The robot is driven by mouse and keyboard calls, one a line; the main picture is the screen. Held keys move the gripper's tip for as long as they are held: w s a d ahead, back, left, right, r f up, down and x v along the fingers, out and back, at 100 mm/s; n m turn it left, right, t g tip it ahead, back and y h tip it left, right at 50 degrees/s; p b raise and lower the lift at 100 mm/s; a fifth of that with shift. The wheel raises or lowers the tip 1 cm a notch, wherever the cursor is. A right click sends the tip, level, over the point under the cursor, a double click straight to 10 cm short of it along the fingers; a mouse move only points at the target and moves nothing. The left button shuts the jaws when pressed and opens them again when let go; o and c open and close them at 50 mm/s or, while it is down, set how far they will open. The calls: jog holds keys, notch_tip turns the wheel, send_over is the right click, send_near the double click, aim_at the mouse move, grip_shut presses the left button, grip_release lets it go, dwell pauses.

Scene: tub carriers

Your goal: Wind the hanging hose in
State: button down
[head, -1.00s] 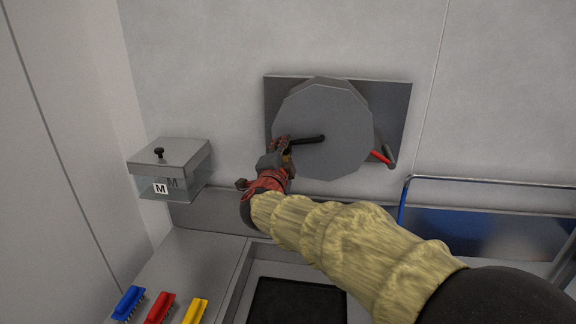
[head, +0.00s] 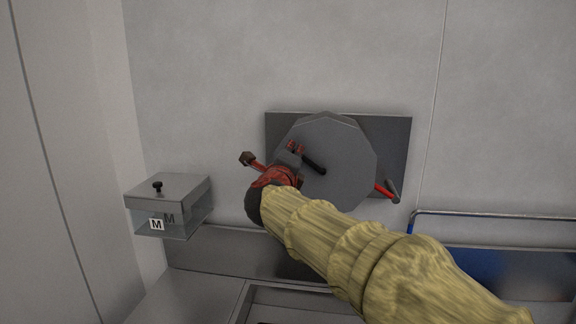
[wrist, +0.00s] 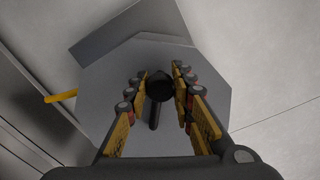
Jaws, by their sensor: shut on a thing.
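The grey many-sided hose reel (head: 345,165) is on a dark wall plate (head: 395,135) in the head view. Its black crank (head: 315,164) points up and left from the hub. My gripper (head: 294,150) is shut on the crank's knob. In the wrist view the black knob (wrist: 160,86) sits between my two fingers, with the reel face (wrist: 110,90) behind. A short red hose end (head: 384,190) with a dark grey nozzle (head: 394,191) shows at the reel's lower right. The rest of the hose is hidden.
A clear box with a grey lid (head: 167,190) marked M is on the wall at left. A blue-and-grey rail (head: 480,214) runs at lower right. A metal counter (head: 190,290) lies below. The wall above the reel is clear.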

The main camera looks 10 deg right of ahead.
jog(key=shift+d+r+m, duration=0.25)
jog(key=shift+r+m, duration=0.05)
jog(key=shift+m, duration=0.1)
jog(key=c, duration=1.5)
grip_release()
jog(key=v, duration=1.2)
